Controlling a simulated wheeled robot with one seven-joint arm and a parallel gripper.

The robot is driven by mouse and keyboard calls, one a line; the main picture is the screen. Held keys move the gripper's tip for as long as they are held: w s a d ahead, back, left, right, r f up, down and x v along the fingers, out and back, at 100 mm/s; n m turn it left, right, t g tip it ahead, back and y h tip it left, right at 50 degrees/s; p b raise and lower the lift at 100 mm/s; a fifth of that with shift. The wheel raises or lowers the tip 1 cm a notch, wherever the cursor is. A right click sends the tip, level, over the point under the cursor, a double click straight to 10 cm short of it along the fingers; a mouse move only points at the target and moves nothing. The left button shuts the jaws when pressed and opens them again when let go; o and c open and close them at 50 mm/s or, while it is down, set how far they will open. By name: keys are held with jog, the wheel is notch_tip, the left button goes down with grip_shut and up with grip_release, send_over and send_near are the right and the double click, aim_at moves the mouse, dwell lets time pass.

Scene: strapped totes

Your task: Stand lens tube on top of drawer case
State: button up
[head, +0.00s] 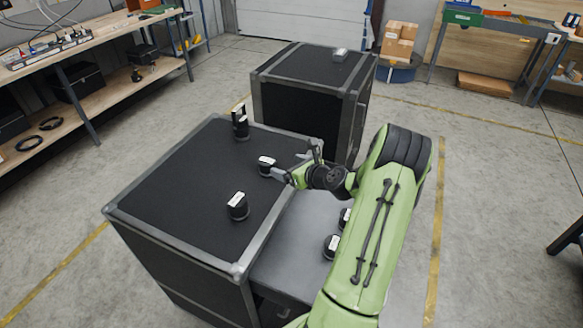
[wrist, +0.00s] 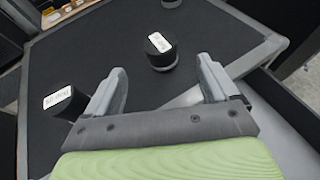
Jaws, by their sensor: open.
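The drawer case (head: 165,165) is black with grey edges, its top filling much of the wrist view (wrist: 105,45). Short black cylinders with white labels stand on it, one near its middle right (head: 266,166) and one nearer the front (head: 238,207). A taller black piece (head: 240,123) stands towards the back. Labels are too small to read, so I cannot tell which is the lens tube. My gripper (head: 290,172) is open and empty at the case's right edge. In the wrist view the middle-right cylinder (wrist: 161,52) is ahead of the open fingers (wrist: 160,85), apart from them.
A grey drawer surface (head: 285,255) extends below the case top on the right, with two similar labelled cylinders (head: 332,246) (head: 345,217) by my arm. Another black case (head: 300,65) stands behind, with a small grey item (head: 341,54) on top. The case top's left half is bare.

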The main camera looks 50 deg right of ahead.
jog(key=s+a+r+n+g+y, duration=0.1)
jog(key=a+r+n+g+y, duration=0.15)
jog(key=a+r+n, duration=0.65)
jog(key=s+a+r+n+g+y, duration=0.15)
jog(key=a+n+g, duration=0.25)
jog(key=a+n, duration=1.1)
jog(key=s+a+r+n+h, duration=0.1)
jog(key=s+a+r+n, duration=0.1)
jog(key=s, duration=0.5)
jog(key=s+a+r+n+g, duration=0.1)
jog(key=s+a+r+n, duration=0.1)
jog(key=s+a+n, duration=0.2)
jog(key=s+a+r+n+h, duration=0.1)
jog(key=s+a+r+n, duration=0.1)
jog(key=s+n, duration=0.5)
jog(key=s+a, duration=0.1)
jog(key=s, duration=0.1)
jog(key=shift+s+a+h, duration=0.3)
jog(key=shift+s+a, duration=0.05)
jog(key=shift+a, duration=0.05)
